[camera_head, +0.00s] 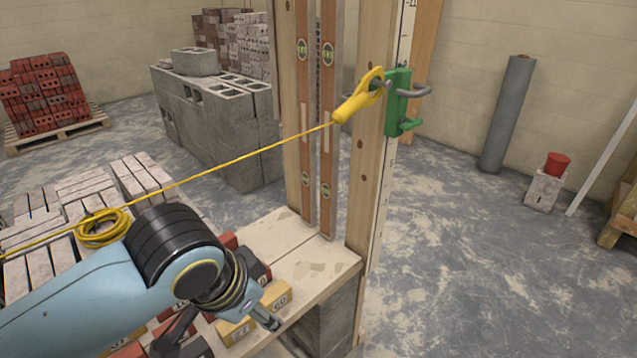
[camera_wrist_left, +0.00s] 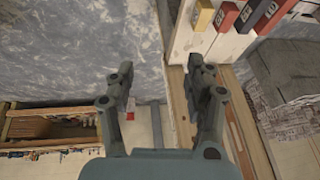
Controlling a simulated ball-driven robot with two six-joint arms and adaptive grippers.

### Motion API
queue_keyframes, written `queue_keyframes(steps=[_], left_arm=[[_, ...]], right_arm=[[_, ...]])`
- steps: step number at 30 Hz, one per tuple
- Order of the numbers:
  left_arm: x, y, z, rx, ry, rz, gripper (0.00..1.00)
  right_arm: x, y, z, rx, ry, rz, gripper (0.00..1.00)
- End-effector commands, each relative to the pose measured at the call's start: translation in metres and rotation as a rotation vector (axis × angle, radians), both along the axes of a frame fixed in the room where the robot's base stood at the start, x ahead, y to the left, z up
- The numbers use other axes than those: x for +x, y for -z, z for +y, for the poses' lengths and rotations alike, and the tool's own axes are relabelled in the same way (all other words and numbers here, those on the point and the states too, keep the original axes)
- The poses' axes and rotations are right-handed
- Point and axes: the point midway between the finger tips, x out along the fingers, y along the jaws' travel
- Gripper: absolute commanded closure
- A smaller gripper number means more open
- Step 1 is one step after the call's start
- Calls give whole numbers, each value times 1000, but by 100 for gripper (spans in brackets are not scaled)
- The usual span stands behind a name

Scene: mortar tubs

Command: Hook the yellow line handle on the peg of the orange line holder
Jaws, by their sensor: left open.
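The yellow line handle (camera_head: 358,98) is up on the wooden post, its loop around a grey peg of a green line holder (camera_head: 397,102). It hangs tilted, and a taut yellow line (camera_head: 235,160) runs from it down to the left. No orange line holder shows in either view. My left gripper (camera_head: 222,328) is low in front of the post, below and left of the handle and apart from it. In the left wrist view my left gripper (camera_wrist_left: 160,76) is open with nothing between its fingers.
Two spirit levels (camera_head: 327,110) stand against the posts above a wooden board (camera_head: 315,268) bearing small coloured boxes (camera_head: 272,297). A yellow line coil (camera_head: 102,228) lies on pale bricks at left. Concrete blocks (camera_head: 220,125) stand behind. The floor at right is largely clear.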

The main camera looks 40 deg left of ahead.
Motion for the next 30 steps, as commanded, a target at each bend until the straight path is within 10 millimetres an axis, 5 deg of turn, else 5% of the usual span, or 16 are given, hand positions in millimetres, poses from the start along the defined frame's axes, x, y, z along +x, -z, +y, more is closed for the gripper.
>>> queue_keyframes(steps=[1,3,9,13,19,30], left_arm=[[15,-35,9,21,-19,-77,46],[44,-65,25,47,-59,-213,46],[145,-136,67,44,-85,-700,46],[190,-175,76,-31,-1,-946,46],[217,-206,73,-140,127,-1103,46],[240,-208,71,-166,142,-1122,46]], right_arm=[[0,-14,0,0,0,0,60],[1,-18,0,0,0,-1,60],[7,-22,0,-1,-1,-10,60],[10,-21,0,0,0,-14,60],[10,-21,1,1,0,-15,60],[10,-16,2,3,1,-15,60]])
